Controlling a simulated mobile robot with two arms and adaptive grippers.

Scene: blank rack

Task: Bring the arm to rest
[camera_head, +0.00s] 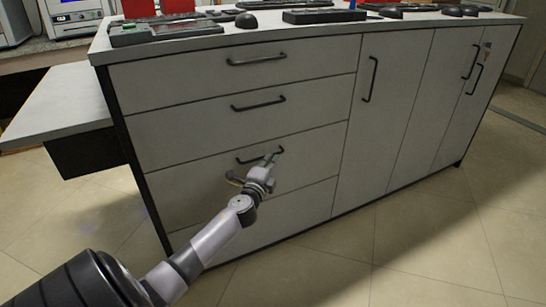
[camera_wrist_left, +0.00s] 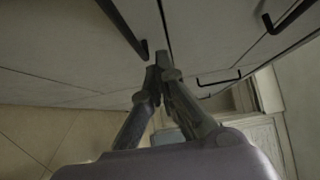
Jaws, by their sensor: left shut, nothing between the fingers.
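My left arm comes in from the lower left of the head view and reaches toward the drawer fronts of a grey cabinet (camera_head: 225,105). My left gripper (camera_head: 272,160) is in front of the third drawer's black handle (camera_head: 250,159) and partly hides it. In the left wrist view the gripper's fingers (camera_wrist_left: 156,72) are together at the tips, with nothing between them. A dark handle (camera_wrist_left: 122,27) shows beside the fingertips there. I cannot tell whether they touch it. My right gripper is not in view.
The drawers look closed. Higher drawer handles (camera_head: 257,60) and a tall door handle (camera_head: 371,79) stick out from the cabinet. A side shelf (camera_head: 60,103) juts out at the left. Dark devices lie on the countertop (camera_head: 250,40). The tiled floor (camera_head: 440,240) in front is clear.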

